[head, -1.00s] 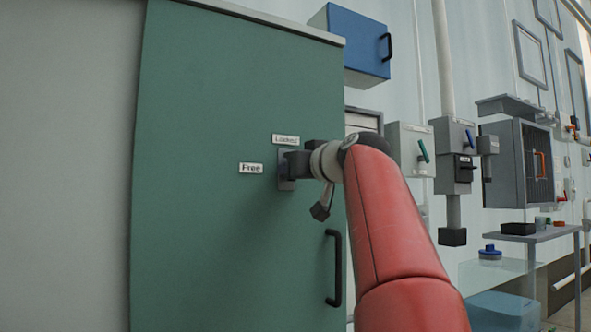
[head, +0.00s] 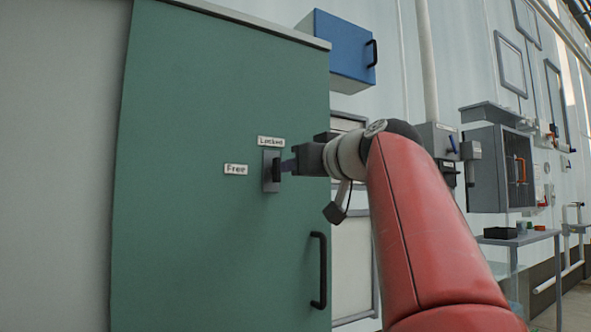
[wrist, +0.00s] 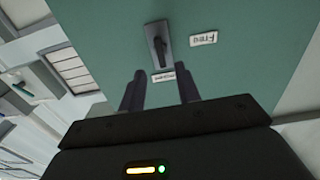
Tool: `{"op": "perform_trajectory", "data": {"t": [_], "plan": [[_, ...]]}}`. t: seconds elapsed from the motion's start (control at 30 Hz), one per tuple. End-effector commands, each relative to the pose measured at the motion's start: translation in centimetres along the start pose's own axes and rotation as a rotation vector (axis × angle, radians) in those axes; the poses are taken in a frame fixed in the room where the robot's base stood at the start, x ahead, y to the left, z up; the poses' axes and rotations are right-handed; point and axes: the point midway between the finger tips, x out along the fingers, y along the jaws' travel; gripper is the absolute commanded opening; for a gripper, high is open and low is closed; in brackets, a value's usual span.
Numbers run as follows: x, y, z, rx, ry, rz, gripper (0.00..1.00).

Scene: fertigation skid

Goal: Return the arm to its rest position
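My gripper (head: 287,165) is at the end of my red arm, in front of the green door panel (head: 200,240). A dark latch lever (head: 276,170) on a grey plate sits on the panel just left of the fingertips. In the wrist view my gripper's two fingers (wrist: 160,92) stand apart with nothing between them. The latch lever (wrist: 160,45) lies beyond the fingertips there, clear of them. A "Locked" label (head: 271,142) is above the latch and a "Free" label (head: 236,169) is to its left. The lever appears upright, pointing toward "Locked".
A black door handle (head: 318,270) stands out below the latch. A blue cabinet (head: 340,50) hangs above right. Grey boxes, a barred cabinet (head: 497,168) and a small table (head: 520,239) are at the right. Pale wall and open floor lie around the table.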

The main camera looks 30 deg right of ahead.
Motion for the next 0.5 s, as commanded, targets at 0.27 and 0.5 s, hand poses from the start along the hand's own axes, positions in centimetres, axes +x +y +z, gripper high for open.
{"op": "perform_trajectory", "data": {"t": [0.27, 0.5], "plan": [[0.01, -0.01, -0.03, 0.000, 0.000, 0.000, 0.33], [0.02, -0.40, 0.51, 0.018, -0.023, -0.004, 0.33]]}}
